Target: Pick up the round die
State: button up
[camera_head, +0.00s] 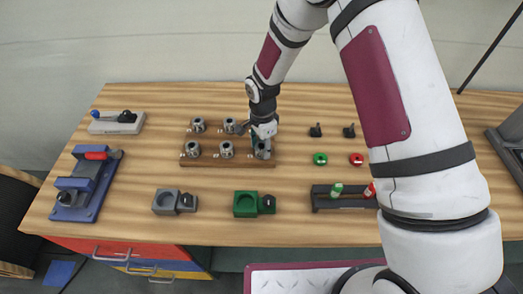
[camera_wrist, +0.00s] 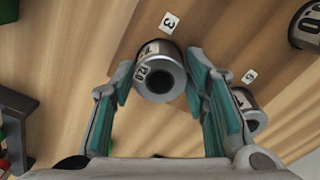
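Several grey round dies sit in two rows on a wooden board (camera_head: 228,165), such as the front-middle die (camera_head: 226,149) and the back-left die (camera_head: 198,125). My gripper (camera_head: 262,138) is over the board's right end. In the wrist view, a round die (camera_wrist: 160,72) with a central hole and a "120" marking lies between the teal-padded fingers of my gripper (camera_wrist: 158,90). The fingers appear spread, one on each side; contact is unclear. A tag reading 3 is beside that die. Another die (camera_wrist: 247,108) is partly hidden behind the right finger.
A grey block (camera_head: 166,202) and a green block (camera_head: 246,204) stand in front of the board. A blue fixture (camera_head: 85,185) is at left. A dark rack (camera_head: 345,199) with green and red tools, and green (camera_head: 320,159) and red (camera_head: 356,159) rings, lie to the right.

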grip_shut()
jog(key=shift+r, duration=0.1)
